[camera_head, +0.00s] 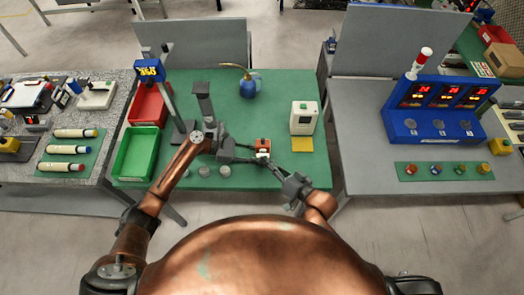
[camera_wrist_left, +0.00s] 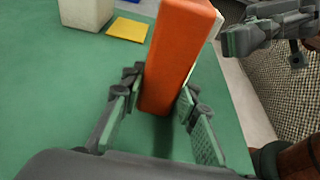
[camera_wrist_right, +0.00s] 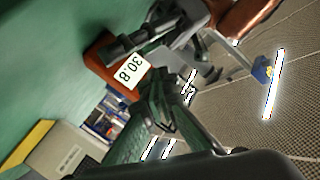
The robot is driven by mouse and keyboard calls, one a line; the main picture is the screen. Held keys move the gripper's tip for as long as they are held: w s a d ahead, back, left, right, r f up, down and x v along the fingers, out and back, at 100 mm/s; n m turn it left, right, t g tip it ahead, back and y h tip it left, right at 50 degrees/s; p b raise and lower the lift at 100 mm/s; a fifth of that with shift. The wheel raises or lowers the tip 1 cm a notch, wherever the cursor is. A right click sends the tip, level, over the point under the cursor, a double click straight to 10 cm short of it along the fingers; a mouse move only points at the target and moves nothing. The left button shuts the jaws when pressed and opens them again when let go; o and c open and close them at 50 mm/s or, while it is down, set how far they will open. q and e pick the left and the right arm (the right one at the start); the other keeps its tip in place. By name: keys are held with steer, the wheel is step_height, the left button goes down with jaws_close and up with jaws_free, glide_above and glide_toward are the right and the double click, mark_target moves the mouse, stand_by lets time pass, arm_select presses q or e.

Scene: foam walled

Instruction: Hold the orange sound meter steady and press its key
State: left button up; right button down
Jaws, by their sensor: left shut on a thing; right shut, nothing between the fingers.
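The orange sound meter (camera_head: 263,143) is held over the front part of the green table. My left gripper (camera_wrist_left: 163,98) is shut on it, one finger on each side of its orange body (camera_wrist_left: 175,60). In the right wrist view the meter (camera_wrist_right: 97,58) shows a white display (camera_wrist_right: 130,71) reading 30.8, with left gripper fingers across its body. My right gripper (camera_head: 274,161) is shut and empty, its tips close to the meter's display side; I cannot tell whether they touch. The key cannot be made out.
Red (camera_head: 150,117) and green bins (camera_head: 137,153) are at left. Grey round pieces (camera_head: 203,172) lie near the front edge.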

steer(key=shift+s, duration=2.5)
arm_select(q)
steer(key=o, duration=0.9)
steer(key=shift+o, duration=0.2)
steer(key=shift+a, duration=0.15)
steer(key=v, duration=1.1)
steer(key=shift+a+r, duration=0.15)
steer(key=shift+a, duration=0.25)
